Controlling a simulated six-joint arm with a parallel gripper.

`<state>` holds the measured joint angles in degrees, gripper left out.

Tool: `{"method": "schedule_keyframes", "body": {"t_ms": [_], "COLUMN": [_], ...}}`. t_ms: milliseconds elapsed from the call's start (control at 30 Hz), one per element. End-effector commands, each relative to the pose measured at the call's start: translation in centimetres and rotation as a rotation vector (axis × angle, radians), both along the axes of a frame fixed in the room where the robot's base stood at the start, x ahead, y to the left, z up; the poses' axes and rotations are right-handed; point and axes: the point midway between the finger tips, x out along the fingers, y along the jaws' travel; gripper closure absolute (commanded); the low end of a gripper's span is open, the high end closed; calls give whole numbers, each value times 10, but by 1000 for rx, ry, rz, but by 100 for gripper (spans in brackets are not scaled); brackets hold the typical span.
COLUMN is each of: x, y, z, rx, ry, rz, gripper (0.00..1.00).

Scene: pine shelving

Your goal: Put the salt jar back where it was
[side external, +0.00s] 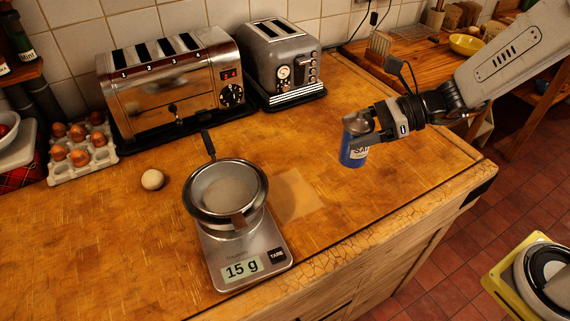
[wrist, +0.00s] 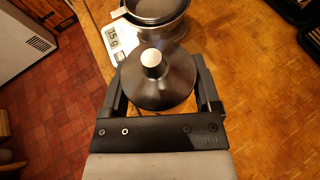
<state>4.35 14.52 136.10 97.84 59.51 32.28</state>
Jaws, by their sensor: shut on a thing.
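The salt jar (side external: 352,156) is blue with a white label and a grey metal lid. It is upright at the right part of the wooden counter. My gripper (side external: 362,132) is shut on it near the lid, coming from the right. In the wrist view the jar's domed lid (wrist: 160,80) with its pale knob sits between the two fingers of my gripper (wrist: 163,95). I cannot tell whether the jar's base touches the counter. A paler square patch (side external: 297,194) shows on the counter, to the right of the scale.
A kitchen scale (side external: 272,277) reading 15 g carries a bowl with a sieve (side external: 258,181) on it. Two toasters (side external: 170,95) (side external: 285,65), an egg tray (side external: 85,170) and a loose round ball (side external: 152,180) stand left and behind. The counter between jar and scale is clear.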

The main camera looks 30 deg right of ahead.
Motion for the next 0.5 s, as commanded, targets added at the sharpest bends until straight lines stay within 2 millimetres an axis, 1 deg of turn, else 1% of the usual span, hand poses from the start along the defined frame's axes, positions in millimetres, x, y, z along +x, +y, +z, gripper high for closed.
{"method": "schedule_keyframes", "body": {"t_ms": [400, 500], "x": [0, 1], "y": [0, 1], "z": [-49, -59], "rx": [1, 1], "ry": [2, 0], "rz": [-1, 0], "gripper": [100, 100]}}
